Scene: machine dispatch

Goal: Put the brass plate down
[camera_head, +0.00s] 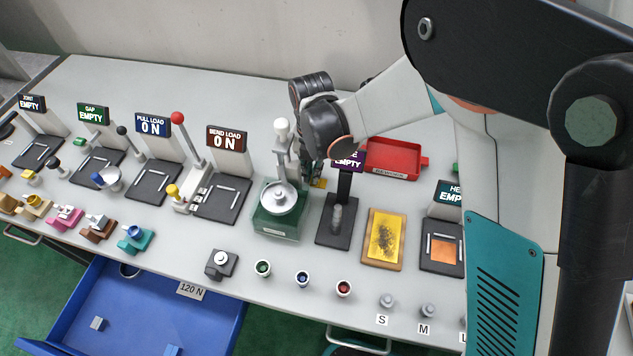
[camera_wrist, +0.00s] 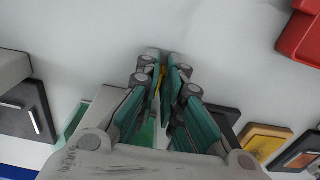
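My gripper (camera_head: 314,174) points down over the table, behind the green-based press-like device. In the wrist view the fingertips (camera_wrist: 162,72) are close together with a thin yellow sliver, seemingly the brass plate (camera_wrist: 160,80), between them. In the head view a small yellow piece, the brass plate (camera_head: 320,183), shows at the fingertips, just right of the device's column. Most of the plate is hidden by the fingers and device. I cannot tell whether it touches the table.
The green-based device (camera_head: 278,222) stands close in front of my gripper. A black stand with a purple sign (camera_head: 347,165) is just right. A red tray (camera_head: 393,158) lies at the back right, and a yellow framed pad (camera_head: 384,240) nearer. The blue drawer (camera_head: 140,318) is open at the front.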

